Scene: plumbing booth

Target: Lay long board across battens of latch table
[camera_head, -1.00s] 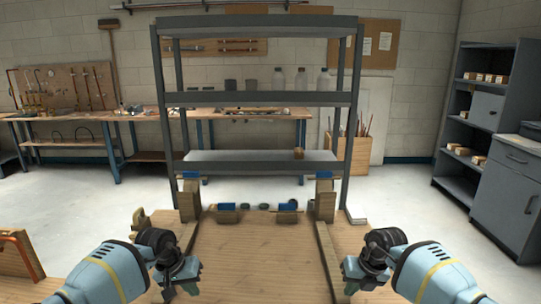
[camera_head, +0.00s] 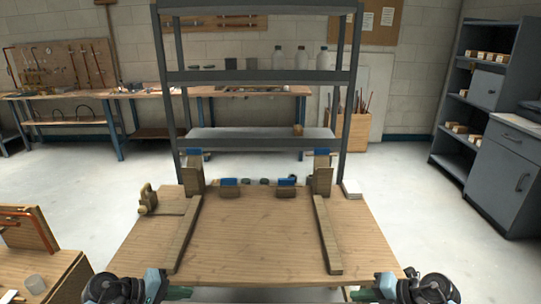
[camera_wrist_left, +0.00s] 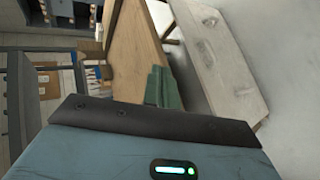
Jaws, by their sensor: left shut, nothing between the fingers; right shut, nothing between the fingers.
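The latch table (camera_head: 257,235) has a bare wooden top with two battens, left (camera_head: 187,237) and right (camera_head: 328,237), running from front to back. No board lies across them. My left gripper (camera_head: 180,292) is shut and empty at the table's front left edge; its green fingers also show in the left wrist view (camera_wrist_left: 164,88). My right gripper (camera_head: 364,294) is shut and empty at the front right edge. A pale plank-like piece (camera_wrist_left: 212,62) lies beyond the table edge in the left wrist view; I cannot tell whether it is the long board.
Upright blocks and blue-topped pieces (camera_head: 229,188) line the table's back edge. A wooden clamp-like fixture (camera_head: 149,200) sits at the left. A grey shelf rack (camera_head: 262,141) stands behind. Another bench (camera_head: 38,262) is at the lower left. Floor is clear on the right.

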